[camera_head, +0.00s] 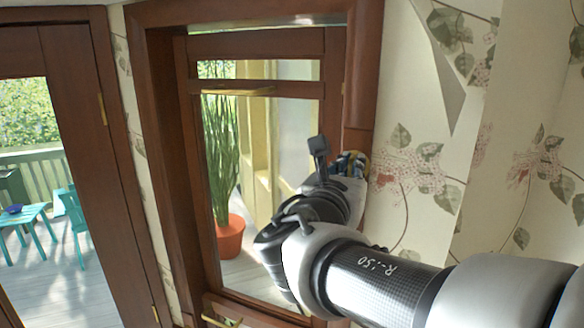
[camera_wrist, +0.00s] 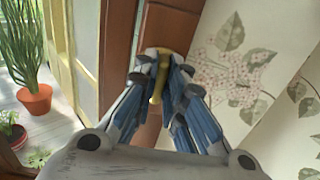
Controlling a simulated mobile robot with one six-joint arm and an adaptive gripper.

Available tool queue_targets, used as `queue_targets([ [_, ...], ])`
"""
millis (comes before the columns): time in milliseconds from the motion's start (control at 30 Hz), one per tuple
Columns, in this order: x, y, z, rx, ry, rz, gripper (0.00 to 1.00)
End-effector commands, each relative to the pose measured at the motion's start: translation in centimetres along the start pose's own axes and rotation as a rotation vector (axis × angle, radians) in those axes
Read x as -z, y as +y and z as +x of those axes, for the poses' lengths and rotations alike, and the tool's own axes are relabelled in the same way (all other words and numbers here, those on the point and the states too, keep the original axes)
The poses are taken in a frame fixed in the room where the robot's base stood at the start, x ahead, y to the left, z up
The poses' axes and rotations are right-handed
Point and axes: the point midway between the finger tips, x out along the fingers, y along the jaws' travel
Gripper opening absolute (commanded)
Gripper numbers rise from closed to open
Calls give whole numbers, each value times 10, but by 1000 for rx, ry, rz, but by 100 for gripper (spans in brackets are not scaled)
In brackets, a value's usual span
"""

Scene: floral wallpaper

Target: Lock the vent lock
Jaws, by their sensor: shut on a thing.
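The brass lock handle (camera_wrist: 157,88), which I take to be the vent lock, sits on the brown wooden frame in the wrist view. Its round plate lies against the wood and its lever points down toward me. My gripper (camera_wrist: 164,80) has its blue fingers on both sides of the lever and is shut on it. In the head view my gripper (camera_head: 348,163) is at the right side of the window frame (camera_head: 333,105). There my wrist and fingers hide the lock. Whether the lock is engaged cannot be told.
The window has a brass bar (camera_head: 237,91) across its upper part and a brass fitting (camera_head: 222,321) at the bottom. A potted plant (camera_head: 230,238) stands behind the glass. Floral wallpaper (camera_head: 410,175) covers the wall close to the right. A wooden door (camera_head: 80,120) is at left.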

Motion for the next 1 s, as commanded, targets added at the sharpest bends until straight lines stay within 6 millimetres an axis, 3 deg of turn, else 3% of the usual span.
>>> queue_targets([
  [567,2,-1,0,0,-3,75,0],
  [1000,6,-2,0,-1,-4,437,0],
])
